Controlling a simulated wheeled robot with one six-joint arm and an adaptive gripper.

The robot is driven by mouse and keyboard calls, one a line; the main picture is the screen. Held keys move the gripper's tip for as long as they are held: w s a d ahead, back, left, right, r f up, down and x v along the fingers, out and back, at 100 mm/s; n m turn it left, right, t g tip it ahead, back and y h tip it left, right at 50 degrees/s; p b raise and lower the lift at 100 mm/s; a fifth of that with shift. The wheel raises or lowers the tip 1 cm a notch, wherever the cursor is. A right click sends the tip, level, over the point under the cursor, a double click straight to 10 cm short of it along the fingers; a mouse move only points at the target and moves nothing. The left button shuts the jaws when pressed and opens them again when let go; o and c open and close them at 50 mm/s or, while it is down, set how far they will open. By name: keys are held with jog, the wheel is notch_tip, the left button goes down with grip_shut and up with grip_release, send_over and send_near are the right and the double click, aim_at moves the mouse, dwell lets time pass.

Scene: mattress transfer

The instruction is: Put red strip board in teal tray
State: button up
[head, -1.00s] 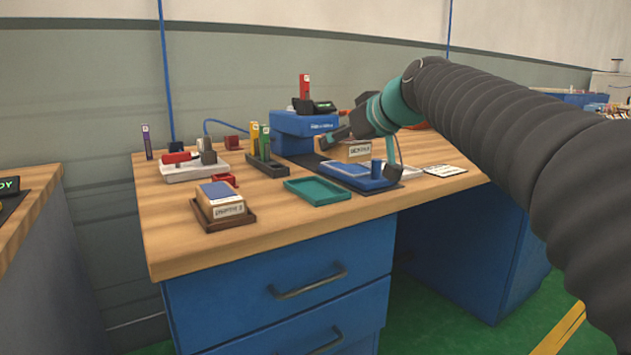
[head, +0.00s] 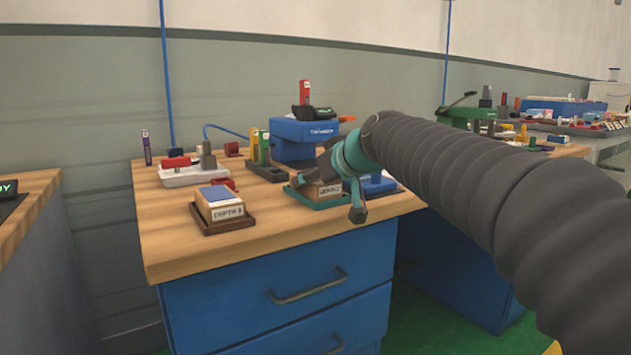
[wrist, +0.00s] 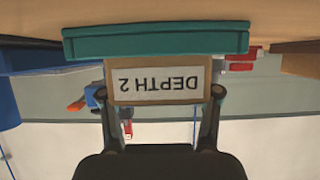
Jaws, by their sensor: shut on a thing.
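A tan board labelled "DEPTH 2" (head: 331,190) is at the teal tray (head: 303,198); no red strip shows on its visible faces. In the wrist view the picture is upside down, and the board (wrist: 155,64) meets the rim of the teal tray (wrist: 155,40). I cannot tell whether it rests on the tray floor or is just above it. My gripper (head: 341,186) is shut on the board, one finger at each side, and it also shows in the wrist view (wrist: 161,95). The gripper hides the board's top.
A board with a blue top (head: 219,193) sits in a brown tray (head: 222,226) at the left. The table's front left is clear.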

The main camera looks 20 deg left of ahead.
jog(key=o, duration=0.8)
jog(key=shift+f, duration=0.15)
jog(key=shift+c, duration=0.2)
jog(key=o, duration=0.5)
jog(key=shift+c, duration=0.2)
jog(key=shift+r, duration=0.3)
jog(key=v, duration=1.2)
jog(key=s+d+f+m+g+h, duration=0.1)
jog(key=s+d+f+m+h, duration=0.3)
jog(key=s+d+f, duration=0.7)
jog(key=s+d+f+m+g+h, duration=0.1)
jog(key=s+d+f+m+h, duration=0.4)
jog(key=s+d+f, duration=0.7)
jog(key=d+f+m, duration=0.1)
jog(key=d+f, duration=0.4)
jog(key=f, duration=0.3)
jog(key=shift+s+d, duration=0.25)
